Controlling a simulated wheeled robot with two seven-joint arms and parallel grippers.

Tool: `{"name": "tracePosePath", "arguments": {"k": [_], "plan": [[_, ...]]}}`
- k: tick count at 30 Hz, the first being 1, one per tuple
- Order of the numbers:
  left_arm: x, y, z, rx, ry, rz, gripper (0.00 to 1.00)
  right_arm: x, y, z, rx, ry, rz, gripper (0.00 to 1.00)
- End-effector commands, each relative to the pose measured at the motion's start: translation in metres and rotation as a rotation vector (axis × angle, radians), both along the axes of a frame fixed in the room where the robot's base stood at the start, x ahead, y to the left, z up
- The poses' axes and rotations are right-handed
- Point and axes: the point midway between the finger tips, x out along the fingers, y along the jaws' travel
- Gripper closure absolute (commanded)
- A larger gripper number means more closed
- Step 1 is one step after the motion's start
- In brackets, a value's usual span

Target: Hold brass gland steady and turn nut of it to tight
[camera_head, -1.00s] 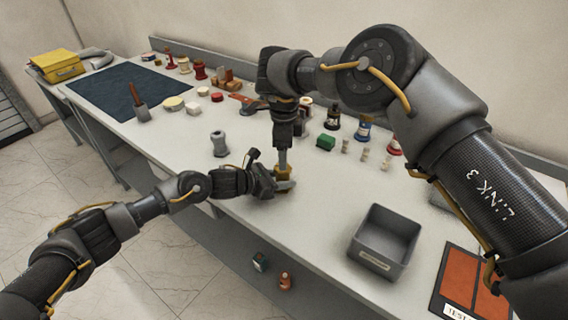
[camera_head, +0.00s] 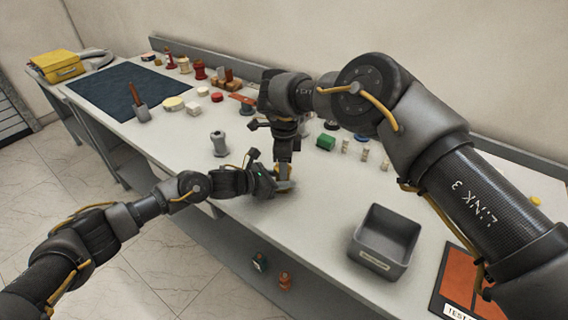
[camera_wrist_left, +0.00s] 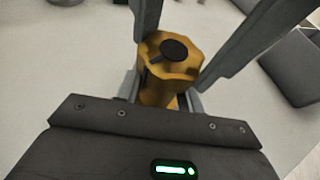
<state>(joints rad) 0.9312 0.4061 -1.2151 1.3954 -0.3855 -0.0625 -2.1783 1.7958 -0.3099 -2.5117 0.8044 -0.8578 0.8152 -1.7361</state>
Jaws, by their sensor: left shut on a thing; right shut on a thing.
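The brass gland (camera_wrist_left: 165,90) stands upright in the left wrist view, with its faceted nut (camera_wrist_left: 185,68) and a dark round top. My left gripper (camera_wrist_left: 162,92) is shut on the gland's lower body, one finger on each side. My right gripper (camera_head: 284,180) comes down from above and is shut on the nut. Its two grey fingers flank the nut in the left wrist view. In the head view my left gripper (camera_head: 282,187) meets the right one low over the table, and the fingers mostly hide the gland.
A grey open bin (camera_head: 365,252) stands on the table (camera_head: 310,225) to the right. A grey spool-like part (camera_head: 219,144) stands left of the grippers.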

Motion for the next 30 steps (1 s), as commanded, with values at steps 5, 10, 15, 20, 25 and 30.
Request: {"name": "tracePosePath", "arguments": {"k": [5,10,15,20,25,30], "plan": [[-0.0001,-0.0001,0.0001,0.000,0.000,0.000,0.96,0.0001,0.0001,0.0002,0.000,-0.001,-0.004,0.77],[-0.0001,-0.0001,0.0001,0.000,0.000,0.000,0.96,0.0001,0.0001,0.0003,0.000,-0.001,-0.044,0.77],[-0.0001,0.0000,0.0000,0.000,0.000,0.000,0.96,-0.0002,0.0000,0.0003,0.000,-0.001,-0.139,0.78],[-0.0001,0.0000,0.0000,0.000,0.000,0.000,0.96,-0.0008,0.0004,0.0003,0.001,0.000,-0.262,0.78],[-0.0001,0.0000,0.0000,0.000,0.000,0.000,0.96,-0.0012,0.0004,0.0002,0.000,0.000,-0.394,0.78],[-0.0001,0.0000,0.0000,0.000,0.000,0.000,0.96,-0.0016,0.0008,0.0001,0.000,0.000,-0.506,0.78]]}}
